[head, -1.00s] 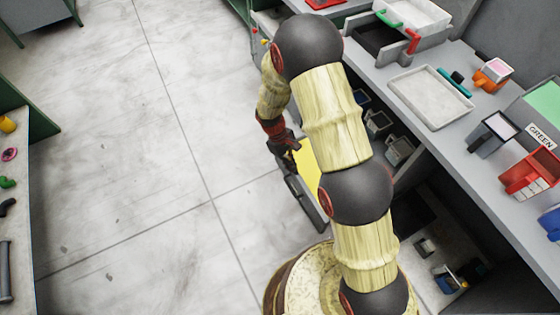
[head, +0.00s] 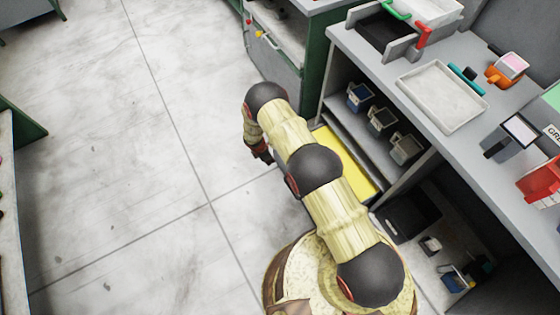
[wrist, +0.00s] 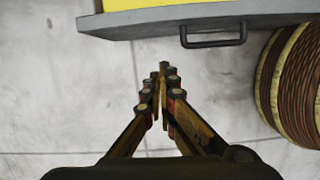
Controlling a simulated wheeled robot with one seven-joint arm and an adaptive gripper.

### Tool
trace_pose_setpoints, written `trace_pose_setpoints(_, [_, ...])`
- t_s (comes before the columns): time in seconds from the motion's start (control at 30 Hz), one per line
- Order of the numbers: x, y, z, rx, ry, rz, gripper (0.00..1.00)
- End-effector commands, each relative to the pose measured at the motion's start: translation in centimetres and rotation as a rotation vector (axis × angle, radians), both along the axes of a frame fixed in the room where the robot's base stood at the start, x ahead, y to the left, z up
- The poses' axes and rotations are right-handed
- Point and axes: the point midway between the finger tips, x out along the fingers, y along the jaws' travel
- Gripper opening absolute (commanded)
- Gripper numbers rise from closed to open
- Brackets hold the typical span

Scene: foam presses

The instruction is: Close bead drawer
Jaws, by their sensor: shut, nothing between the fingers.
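The bead drawer, with a bright yellow inside (head: 358,176), shows in the head view below the shelf of small bins. Its yellow inside is uncovered, so it stands at least partly open; my arm hides its front there. In the wrist view the grey drawer front (wrist: 150,24) crosses the top, with a strip of yellow behind it and a dark bar handle (wrist: 213,42). My gripper (wrist: 162,80) is shut and empty, its fingertips apart from the drawer front and left of the handle in the picture. In the head view my gripper (head: 264,154) is partly hidden by my arm.
Small bins (head: 380,120) stand on the shelf above the drawer. The grey worktop holds a white tray (head: 442,96) and a red bin (head: 540,182). A green-sided cabinet (head: 285,62) stands beyond. The floor (head: 150,150) at left is clear.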

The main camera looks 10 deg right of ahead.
Motion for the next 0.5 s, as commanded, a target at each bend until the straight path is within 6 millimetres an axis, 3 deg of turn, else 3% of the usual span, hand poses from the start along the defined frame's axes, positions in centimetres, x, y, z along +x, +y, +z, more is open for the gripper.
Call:
trace_pose_setpoints(0.23, [0.0,-0.1,-1.4,0.004,0.012,0.056,0.0])
trace_pose_setpoints(0.5, [0.3,-1.2,-6.3,0.003,0.013,0.052,0.0])
